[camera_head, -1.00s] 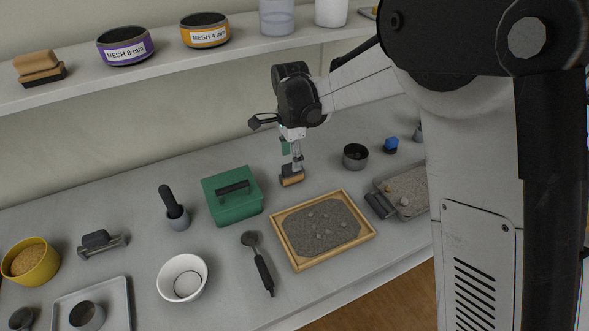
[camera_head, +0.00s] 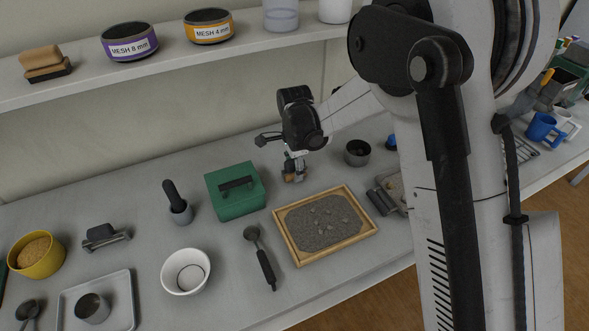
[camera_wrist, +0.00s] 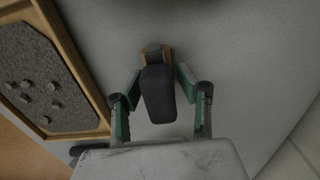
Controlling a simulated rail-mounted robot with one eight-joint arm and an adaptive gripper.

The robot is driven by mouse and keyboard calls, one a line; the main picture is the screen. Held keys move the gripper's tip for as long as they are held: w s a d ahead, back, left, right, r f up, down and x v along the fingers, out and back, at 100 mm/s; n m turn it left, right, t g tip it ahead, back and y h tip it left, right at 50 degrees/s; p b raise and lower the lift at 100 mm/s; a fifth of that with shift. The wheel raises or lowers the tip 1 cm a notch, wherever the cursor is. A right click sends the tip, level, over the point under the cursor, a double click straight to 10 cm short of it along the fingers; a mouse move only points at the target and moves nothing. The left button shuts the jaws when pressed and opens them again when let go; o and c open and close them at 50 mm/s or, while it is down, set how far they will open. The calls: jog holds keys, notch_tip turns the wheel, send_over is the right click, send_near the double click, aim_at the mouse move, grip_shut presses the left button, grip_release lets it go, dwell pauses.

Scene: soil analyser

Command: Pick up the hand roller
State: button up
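The hand roller has a dark handle and a tan wooden part. In the wrist view the hand roller (camera_wrist: 158,95) lies in the middle, its dark handle towards me and the tan end beyond. My gripper (camera_wrist: 159,78) is open, with one green-padded finger on each side of the handle and narrow gaps between fingers and handle. In the head view my gripper (camera_head: 293,161) is low over the bench, behind the sand tray, and the roller is mostly hidden by it.
The wooden-framed sand tray (camera_head: 362,238) is just in front of my gripper. A green box (camera_head: 236,200) stands to the left, a dark metal cup (camera_head: 357,153) to the right. The shelf (camera_head: 75,87) runs above the back of the bench.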

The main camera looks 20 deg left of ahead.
grip_shut()
jog(key=shift+r, duration=0.1)
jog(key=shift+r, duration=0.45)
jog(key=shift+s+d+r+b, duration=0.15)
jog(key=shift+s+r+b, duration=0.05)
jog(key=shift+r, duration=0.4)
jog(key=shift+s+d+r+b, duration=0.15)
jog(key=shift+s+r, duration=0.05)
jog(key=shift+r, duration=0.4)
jog(key=s+d, duration=0.3)
jog(key=s, duration=0.1)
jog(key=s+d+b, duration=0.1)
jog(key=s+d, duration=0.7)
jog(key=s, duration=0.1)
jog(key=shift+b, duration=0.4)
